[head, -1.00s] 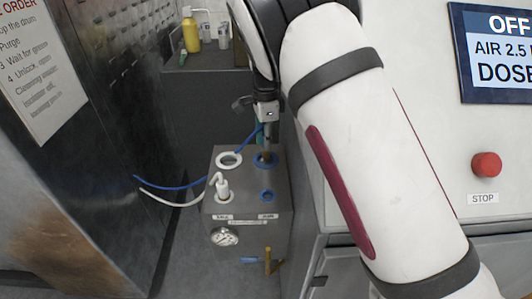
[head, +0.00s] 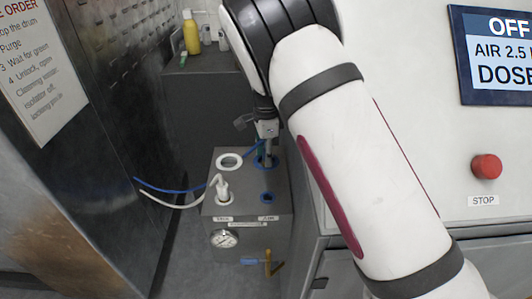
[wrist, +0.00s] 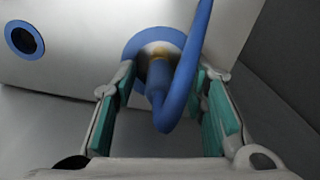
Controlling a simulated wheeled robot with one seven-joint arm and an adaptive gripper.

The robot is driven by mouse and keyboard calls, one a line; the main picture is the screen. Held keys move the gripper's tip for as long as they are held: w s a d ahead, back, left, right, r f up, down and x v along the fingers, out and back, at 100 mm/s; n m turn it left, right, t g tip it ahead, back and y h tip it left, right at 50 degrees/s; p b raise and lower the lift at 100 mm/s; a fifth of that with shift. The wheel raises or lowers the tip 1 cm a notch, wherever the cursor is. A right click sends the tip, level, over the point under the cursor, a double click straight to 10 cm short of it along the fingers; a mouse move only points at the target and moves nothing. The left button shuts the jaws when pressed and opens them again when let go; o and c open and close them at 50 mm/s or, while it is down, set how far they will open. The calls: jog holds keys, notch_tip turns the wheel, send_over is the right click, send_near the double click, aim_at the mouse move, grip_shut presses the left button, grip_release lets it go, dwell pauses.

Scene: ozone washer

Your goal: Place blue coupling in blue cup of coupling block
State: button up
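The grey coupling block (head: 212,205) stands on the floor left of the machine. The blue cup (head: 257,163) is the larger blue ring at its back right; the cup also shows in the wrist view (wrist: 133,47). The blue coupling (wrist: 158,78), with a blue hose bending off it, has its front end within the cup's ring. How deep it sits is hard to tell. My gripper (wrist: 167,85) is at the cup, its green-padded fingers on either side of the coupling with visible gaps. In the head view my gripper (head: 268,150) largely hides the coupling.
A smaller blue-ringed port (head: 267,197) is empty. A white coupling (head: 223,189) sits in the front left port, behind it an empty white ring (head: 230,161). The machine cabinet (head: 420,150) stands close at right, a dark panel (head: 100,110) at left.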

notch_tip(320, 180, up, 12)
jog(key=shift+r, duration=0.15)
dwell(0.6)
